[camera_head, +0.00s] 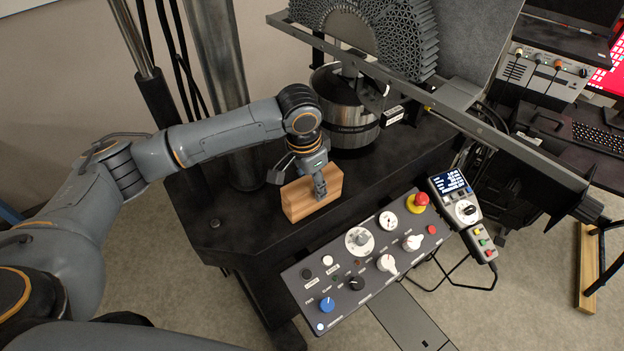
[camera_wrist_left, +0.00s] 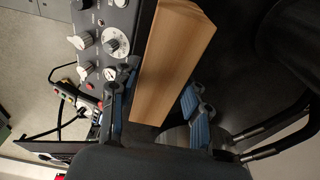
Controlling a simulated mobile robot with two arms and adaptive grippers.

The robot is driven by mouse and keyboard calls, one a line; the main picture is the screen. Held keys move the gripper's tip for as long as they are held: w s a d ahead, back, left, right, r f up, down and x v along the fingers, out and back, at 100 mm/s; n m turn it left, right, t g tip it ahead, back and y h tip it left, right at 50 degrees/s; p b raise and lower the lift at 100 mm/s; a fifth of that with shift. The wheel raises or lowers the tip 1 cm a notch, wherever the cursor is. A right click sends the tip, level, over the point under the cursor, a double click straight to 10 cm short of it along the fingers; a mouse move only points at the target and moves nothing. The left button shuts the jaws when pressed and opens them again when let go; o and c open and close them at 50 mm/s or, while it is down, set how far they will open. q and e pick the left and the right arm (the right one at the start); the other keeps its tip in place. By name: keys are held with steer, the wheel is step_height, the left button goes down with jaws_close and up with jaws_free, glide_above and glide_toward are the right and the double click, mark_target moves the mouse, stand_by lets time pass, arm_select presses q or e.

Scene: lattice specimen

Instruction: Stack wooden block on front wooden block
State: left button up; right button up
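A light-brown wooden block (camera_head: 312,195) stands on the dark machine base, behind the control panel. My left gripper (camera_head: 318,182) reaches down over it, with one finger showing in front of the block's near face. In the left wrist view the block (camera_wrist_left: 172,62) runs between the two blue-padded fingers of the left gripper (camera_wrist_left: 157,108). A dark gap shows between the block and the right-hand finger, so the gripper looks open around it. I cannot make out a second block clearly. My right gripper is not in view.
A control panel (camera_head: 365,262) with knobs and a red stop button is in front of the block. A metal cylinder (camera_head: 345,112) and a slanted rail (camera_head: 440,105) stand behind and right. A handheld controller (camera_head: 462,212) is at right. A wooden piece (camera_head: 588,268) shows at far right.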

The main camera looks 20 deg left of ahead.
mark_target(307, 184)
arm_select(q)
steer(key=shift+o, duration=0.9)
steer(key=shift+r, duration=0.15)
steer(key=shift+r, duration=0.35)
step_height(307, 184, up, 11)
steer(key=s+b, duration=0.1)
steer(key=b, duration=0.1)
steer(key=shift+a+r+b, duration=0.15)
steer(key=shift+a+b, duration=0.25)
steer(key=shift+s, duration=0.1)
